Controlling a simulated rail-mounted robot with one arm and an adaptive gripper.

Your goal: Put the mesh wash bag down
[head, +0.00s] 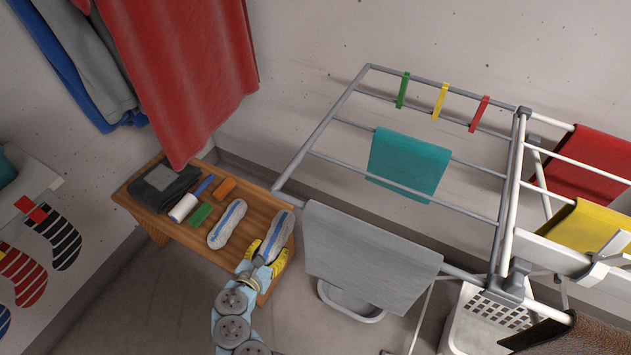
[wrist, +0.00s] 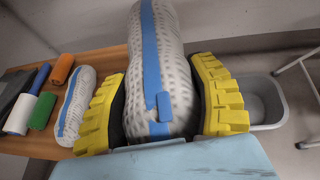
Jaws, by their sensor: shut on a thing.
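My gripper (head: 263,262) has yellow ridged fingers and is shut on a grey-white mesh wash bag (head: 277,238) with a blue zip strip. In the wrist view the held mesh wash bag (wrist: 160,60) fills the middle, between the two yellow fingers (wrist: 162,105). In the head view it is over the right end of the wooden bench (head: 262,203); I cannot tell whether it touches the wood. A second, similar mesh bag (head: 227,223) lies on the bench just left of it, also seen in the wrist view (wrist: 75,105).
A drying rack (head: 320,128) with a grey towel (head: 365,255) stands right. A pale basin (head: 350,303) is on the floor.

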